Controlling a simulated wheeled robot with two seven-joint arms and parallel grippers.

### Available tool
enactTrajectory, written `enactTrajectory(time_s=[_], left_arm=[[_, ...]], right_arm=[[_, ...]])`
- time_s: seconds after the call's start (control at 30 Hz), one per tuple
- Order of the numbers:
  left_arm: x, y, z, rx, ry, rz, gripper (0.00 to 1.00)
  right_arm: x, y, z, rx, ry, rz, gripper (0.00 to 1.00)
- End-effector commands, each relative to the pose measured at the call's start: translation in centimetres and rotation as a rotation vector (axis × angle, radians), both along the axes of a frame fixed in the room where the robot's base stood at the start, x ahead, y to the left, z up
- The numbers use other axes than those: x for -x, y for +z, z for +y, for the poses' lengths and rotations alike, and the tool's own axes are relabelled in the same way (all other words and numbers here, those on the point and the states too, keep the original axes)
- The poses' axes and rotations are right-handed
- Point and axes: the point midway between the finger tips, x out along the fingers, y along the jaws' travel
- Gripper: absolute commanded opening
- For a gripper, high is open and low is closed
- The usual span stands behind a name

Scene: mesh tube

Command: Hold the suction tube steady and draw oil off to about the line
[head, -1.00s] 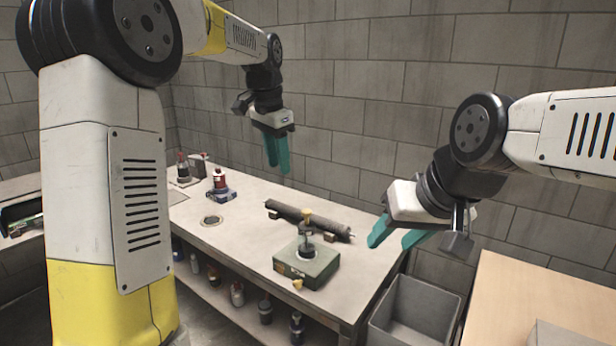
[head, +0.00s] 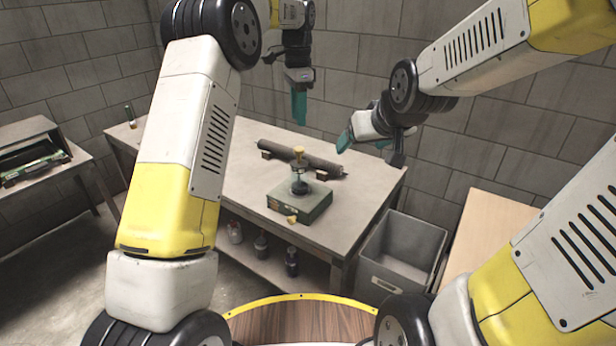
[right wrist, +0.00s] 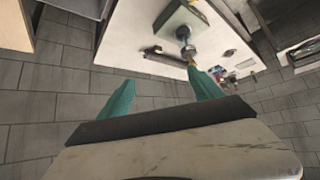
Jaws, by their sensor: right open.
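A green box (head: 315,205) with a dark post and a yellow knob (head: 298,152) stands near the front of the bench. It also shows in the right wrist view (right wrist: 172,18). A dark mesh tube (head: 318,160) lies on small wooden blocks behind it. My left gripper (head: 299,112) hangs in the air above the back of the bench, clear of everything; its fingers overlap, so its opening is unclear. My right gripper (head: 364,146) is open and empty in the air right of the mesh tube; its spread teal fingers show in the right wrist view (right wrist: 160,85). I cannot make out a suction tube, oil or a line.
A grey bin (head: 418,232) stands right of the bench (head: 225,180), with a light wooden surface (head: 470,215) beyond. Several bottles (head: 261,245) stand on the shelf below. A side table (head: 70,185) is at the left. My left arm hides part of the bench.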

Motion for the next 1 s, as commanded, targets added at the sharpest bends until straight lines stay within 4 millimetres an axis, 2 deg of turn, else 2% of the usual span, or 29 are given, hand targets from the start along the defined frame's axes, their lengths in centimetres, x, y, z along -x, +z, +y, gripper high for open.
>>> enactTrajectory(time_s=[0.03,0.2,0.4,0.5,0.73,1.0], left_arm=[[0.0,0.0,0.0,0.0,0.0,0.0,0.36],[0.0,0.0,0.0,0.0,0.001,0.0,0.36],[0.0,0.0,0.0,0.0,0.001,0.0,0.36],[0.0,0.0,0.0,0.0,0.001,0.0,0.36],[0.0,0.0,0.0,0.0,0.001,0.0,0.36],[0.0,0.0,0.0,0.0,0.001,0.0,0.36]], right_arm=[[-1.7,-1.1,0.3,0.011,0.016,-0.019,0.75],[-6.9,-4.0,1.6,0.034,0.08,-0.121,0.75],[-11.6,-7.8,3.8,0.03,0.159,-0.245,0.75],[-13.2,-9.9,5.0,0.013,0.194,-0.307,0.75],[-15.3,-14.7,7.8,-0.053,0.255,-0.451,0.75],[-15.1,-19.8,10.2,-0.161,0.261,-0.62,0.75]])
